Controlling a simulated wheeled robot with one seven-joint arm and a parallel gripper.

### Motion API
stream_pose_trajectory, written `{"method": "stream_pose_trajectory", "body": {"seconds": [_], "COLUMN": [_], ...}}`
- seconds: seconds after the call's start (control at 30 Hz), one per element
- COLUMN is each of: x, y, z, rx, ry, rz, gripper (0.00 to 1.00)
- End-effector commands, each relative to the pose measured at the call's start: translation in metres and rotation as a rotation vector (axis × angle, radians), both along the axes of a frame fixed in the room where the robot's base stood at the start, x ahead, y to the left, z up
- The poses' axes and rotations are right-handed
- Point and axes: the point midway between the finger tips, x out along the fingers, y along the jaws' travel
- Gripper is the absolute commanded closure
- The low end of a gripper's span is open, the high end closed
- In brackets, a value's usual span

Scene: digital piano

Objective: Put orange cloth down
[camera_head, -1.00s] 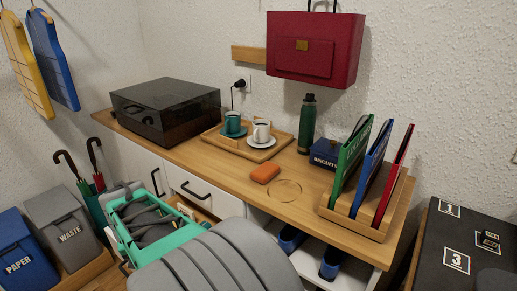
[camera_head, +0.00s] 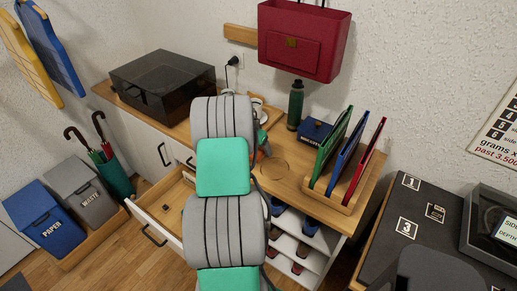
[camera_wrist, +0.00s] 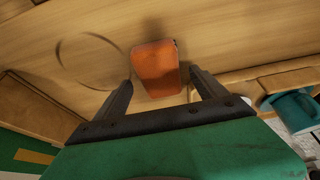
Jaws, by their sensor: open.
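The orange cloth (camera_wrist: 156,68) is a small, folded, rounded block lying on the wooden counter top. In the wrist view it lies at the upper middle, between and just beyond the two dark fingertips. In the head view my arm reaches over the counter and hides most of the cloth and the gripper.
A ring mark (camera_head: 274,168) lies on the counter beside the cloth. The wooden file rack (camera_head: 338,200) stands to the right. A tray with cups is mostly behind my arm. An open drawer (camera_head: 165,207) sticks out below. A green bottle (camera_head: 295,106) stands behind.

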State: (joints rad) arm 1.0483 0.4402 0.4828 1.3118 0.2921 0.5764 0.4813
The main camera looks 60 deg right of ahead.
Motion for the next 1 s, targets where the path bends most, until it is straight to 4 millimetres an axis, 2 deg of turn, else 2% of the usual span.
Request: {"method": "stream_pose_trajectory", "body": {"seconds": [0.1,1.0], "x": [0.0,0.0002], "y": [-0.0036,-0.0031], "z": [-0.008,-0.013], "rx": [-0.001,0.0], "ry": [0.0,-0.001], "rz": [0.001,0.003], "gripper": [0.18,0.18]}}
